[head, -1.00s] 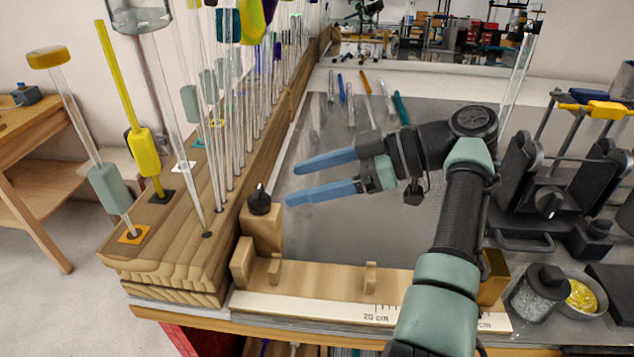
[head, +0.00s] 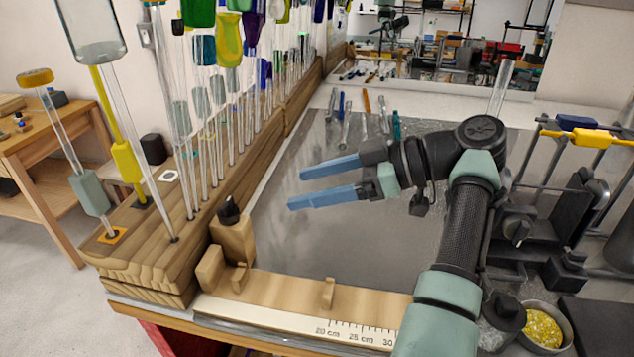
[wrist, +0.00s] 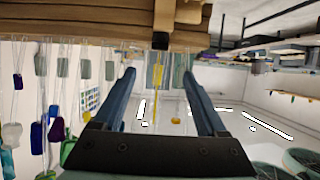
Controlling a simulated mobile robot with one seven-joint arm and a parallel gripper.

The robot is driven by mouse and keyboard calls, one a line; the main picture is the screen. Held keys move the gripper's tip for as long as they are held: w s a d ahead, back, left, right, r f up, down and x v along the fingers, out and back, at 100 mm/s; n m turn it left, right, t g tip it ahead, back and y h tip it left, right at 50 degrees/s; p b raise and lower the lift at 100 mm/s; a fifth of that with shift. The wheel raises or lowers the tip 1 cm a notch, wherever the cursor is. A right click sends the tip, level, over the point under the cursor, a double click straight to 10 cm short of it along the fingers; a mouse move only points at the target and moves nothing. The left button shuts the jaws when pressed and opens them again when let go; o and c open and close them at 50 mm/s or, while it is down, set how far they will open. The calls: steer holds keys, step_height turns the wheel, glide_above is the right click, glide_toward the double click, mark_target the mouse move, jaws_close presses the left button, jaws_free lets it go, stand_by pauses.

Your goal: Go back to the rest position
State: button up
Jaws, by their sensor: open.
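My gripper (head: 296,189) is open and empty, with its two blue fingers apart. In the head view it is held above the grey bench top (head: 275,235), pointing left toward the wooden rod rack (head: 135,255). Glass rods (head: 212,130) with coloured pieces stand upright in the rack, some slightly tilted. In the wrist view both fingers show (wrist: 160,82) with nothing between them that they touch.
A wooden measuring rail (head: 280,290) with a centimetre scale lies in front. Several tools (head: 365,112) lie at the back. A dark clamp device (head: 515,225) and a bowl of yellow bits (head: 543,328) are on the right. The middle of the bench is clear.

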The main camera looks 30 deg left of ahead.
steer(key=shift+w, duration=0.1)
steer(key=w+d+r+m+t+h, duration=0.2)
steer(key=w+d+r+m+t, duration=0.1)
steer(key=w+m+t, duration=0.6)
steer(key=d+r+m+t+h, duration=0.3)
steer(key=d+r+t, duration=0.4)
steer(key=r+t, duration=0.25)
steer(key=s+d+r+m+t+h, duration=0.4)
steer(key=s+d+r+t, duration=0.1)
steer(key=s+r, duration=0.4)
steer(key=s+d+r+m+t+h, duration=0.3)
steer(key=s+d+r+m+t, duration=0.2)
steer(key=s+r, duration=0.5)
steer(key=s+t, duration=0.2)
steer(key=shift+s+d+r+h, duration=0.25)
steer(key=shift+s+h, duration=0.1)
steer(key=shift+h, duration=0.05)
